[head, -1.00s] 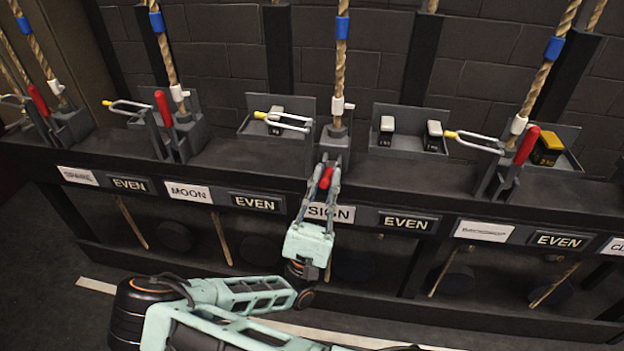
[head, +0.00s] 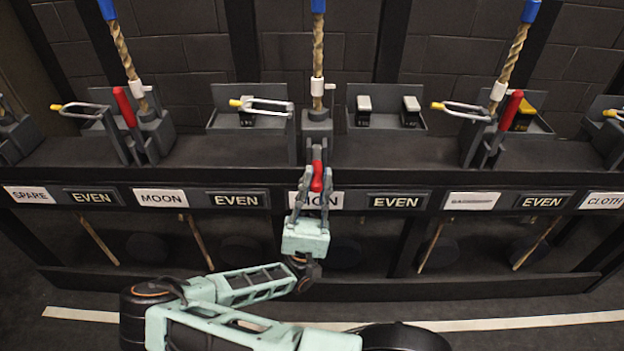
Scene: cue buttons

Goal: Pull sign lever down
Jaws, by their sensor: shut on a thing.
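The sign lever (head: 317,177) has a red handle and stands at the middle station, above the partly covered SIGN label (head: 328,201). Its handle points forward and down over the front edge of the ledge, unlike the upright red levers beside it. My gripper (head: 315,182) is shut on the red handle, with a finger on each side. A rope (head: 318,50) with a white clamp rises from the block behind the lever.
The upright MOON lever (head: 125,106) stands to the left and another red lever (head: 511,104) to the right. A U-shaped metal clasp with a yellow tip (head: 240,103) lies left of the rope. Two buttons (head: 364,103) sit right of it. A dark ledge (head: 400,160) runs across.

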